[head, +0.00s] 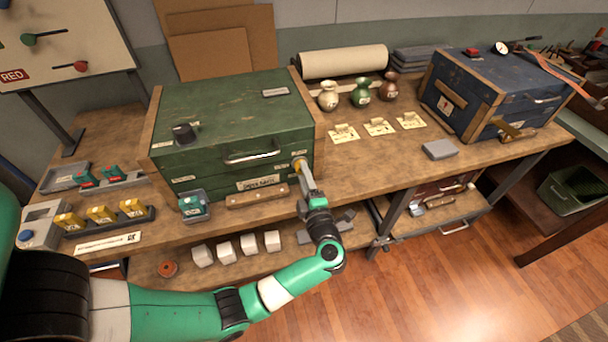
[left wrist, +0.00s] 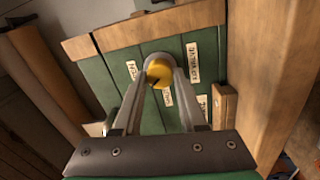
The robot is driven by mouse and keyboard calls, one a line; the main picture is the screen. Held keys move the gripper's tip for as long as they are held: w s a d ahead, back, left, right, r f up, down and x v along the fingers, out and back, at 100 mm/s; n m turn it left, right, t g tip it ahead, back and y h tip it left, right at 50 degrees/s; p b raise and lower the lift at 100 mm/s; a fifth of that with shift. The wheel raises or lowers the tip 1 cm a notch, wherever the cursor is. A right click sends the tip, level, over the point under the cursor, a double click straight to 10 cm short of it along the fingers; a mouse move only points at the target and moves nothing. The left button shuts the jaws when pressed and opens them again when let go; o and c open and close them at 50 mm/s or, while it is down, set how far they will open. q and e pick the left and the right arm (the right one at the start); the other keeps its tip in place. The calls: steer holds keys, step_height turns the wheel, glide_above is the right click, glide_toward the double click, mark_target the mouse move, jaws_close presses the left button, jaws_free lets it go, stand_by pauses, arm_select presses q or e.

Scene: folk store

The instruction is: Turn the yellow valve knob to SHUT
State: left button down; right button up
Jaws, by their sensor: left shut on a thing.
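The yellow valve knob (left wrist: 160,73) sits on the green plank face of the wooden-framed chest (head: 235,110), low at its right end. It also shows small in the head view (head: 298,163). In the head view, my left gripper (head: 303,174) reaches up to the chest from the front. My right gripper is not in view.
A wooden-handled tool (head: 257,196) lies in front of the chest, left of my gripper. A teal device (head: 193,206) stands further left. Several yellow blocks (head: 102,214) sit in a dark tray.

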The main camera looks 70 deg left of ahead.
arm_select(q)
steer(key=n+b, duration=0.1)
steer(key=n, duration=0.3)
steer(key=shift+f+n, duration=0.1)
steer(key=shift+n, duration=0.3)
steer(key=n+b, duration=0.2)
steer(key=n, duration=0.1)
steer(key=shift+n+b, duration=0.55)
steer(key=shift+n, duration=0.85)
steer(key=shift+c, duration=2.3)
jaws_free()
